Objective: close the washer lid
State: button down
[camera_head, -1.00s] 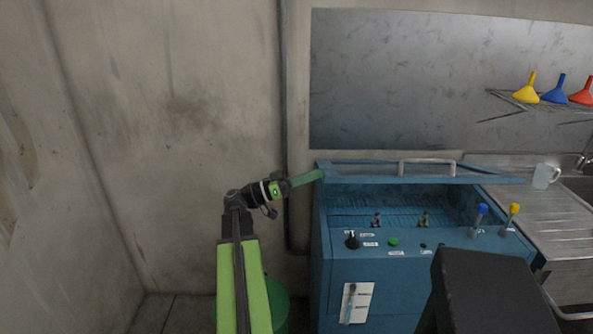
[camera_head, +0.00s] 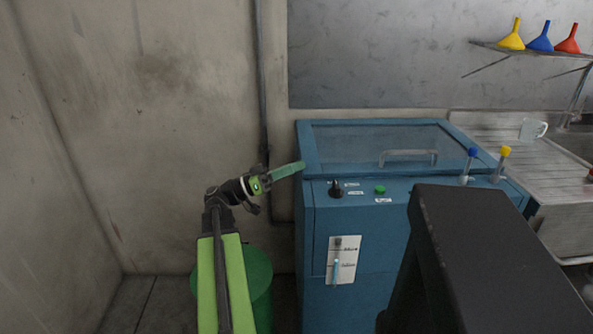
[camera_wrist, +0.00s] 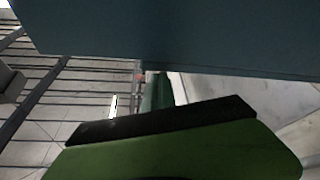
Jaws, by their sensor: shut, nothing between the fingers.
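The blue washer (camera_head: 318,235) stands against the wall in the head view. Its lid (camera_head: 385,143), a blue frame with a grey pane and a pale handle (camera_head: 408,154), lies down over the tub opening and hides the inside. I see no gap along its front edge. My gripper (camera_head: 303,165) is shut and empty, its green fingers pointing right at the lid's left front corner; I cannot tell whether they touch it. The wrist view shows the green and black gripper finger (camera_wrist: 165,145) beneath a blue-grey panel.
A blue-capped (camera_head: 470,160) and a yellow-capped (camera_head: 503,160) tool stand at the washer's right front. A white mug (camera_head: 531,129) sits on the steel drainboard at right. A green bin (camera_head: 258,285) stands below my arm.

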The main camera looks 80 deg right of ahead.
jog(key=shift+s+a+f+y, duration=0.1)
jog(key=shift+a+f+y, duration=0.2)
jog(key=shift+f, duration=0.3)
notch_tip(320, 180, up, 6)
jog(key=p, duration=0.5)
jog(key=d+b+v, duration=0.1)
jog(key=b+v, duration=0.2)
jog(key=v, duration=0.7)
jog(key=shift+w+d+f+b, duration=0.25)
jog(key=shift+d+f+b, duration=0.05)
jog(key=shift+f+b, duration=0.15)
